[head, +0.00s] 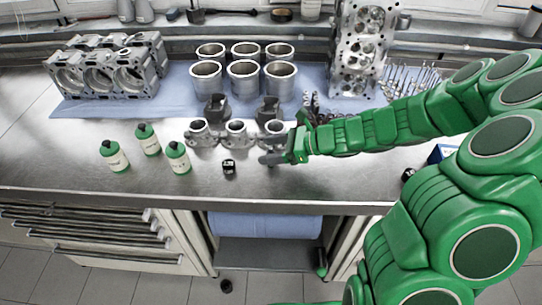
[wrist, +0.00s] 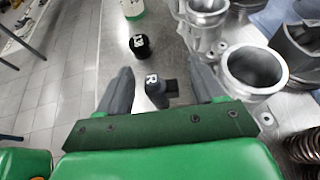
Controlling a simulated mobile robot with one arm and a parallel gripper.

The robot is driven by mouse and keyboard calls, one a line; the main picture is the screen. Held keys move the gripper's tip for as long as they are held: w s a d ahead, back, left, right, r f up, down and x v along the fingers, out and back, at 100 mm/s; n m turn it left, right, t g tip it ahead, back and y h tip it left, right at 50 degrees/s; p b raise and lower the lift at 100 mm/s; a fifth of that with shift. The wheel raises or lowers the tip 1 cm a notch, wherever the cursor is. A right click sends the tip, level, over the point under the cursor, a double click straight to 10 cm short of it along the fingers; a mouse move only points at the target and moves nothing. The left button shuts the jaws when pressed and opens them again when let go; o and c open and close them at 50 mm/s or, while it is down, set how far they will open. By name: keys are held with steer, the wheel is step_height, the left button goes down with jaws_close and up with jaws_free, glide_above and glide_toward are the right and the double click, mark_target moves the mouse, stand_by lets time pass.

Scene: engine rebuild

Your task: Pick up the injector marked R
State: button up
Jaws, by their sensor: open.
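A dark grey upright injector (wrist: 155,92) with a white label on top, which looks like an R, stands between my fingers in the wrist view. A small side stub points right from it. My gripper (wrist: 158,75) is open, with one finger on each side of the injector and visible gaps. In the head view my gripper (head: 276,155) is low over the bench; I cannot make out this injector there. A second black piece with a white mark (wrist: 138,46) stands beyond the fingertips; it also shows in the head view (head: 229,168). Its letter is not clear.
Metal intake throats (wrist: 254,72) stand close to the right finger. Cylinder liners (head: 243,82), an engine block (head: 110,72) and a cylinder head (head: 358,50) stand behind. The bench's front edge is near.

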steer(key=shift+x, duration=0.95)
steer(key=c, duration=1.1)
steer(key=shift+o, duration=0.2)
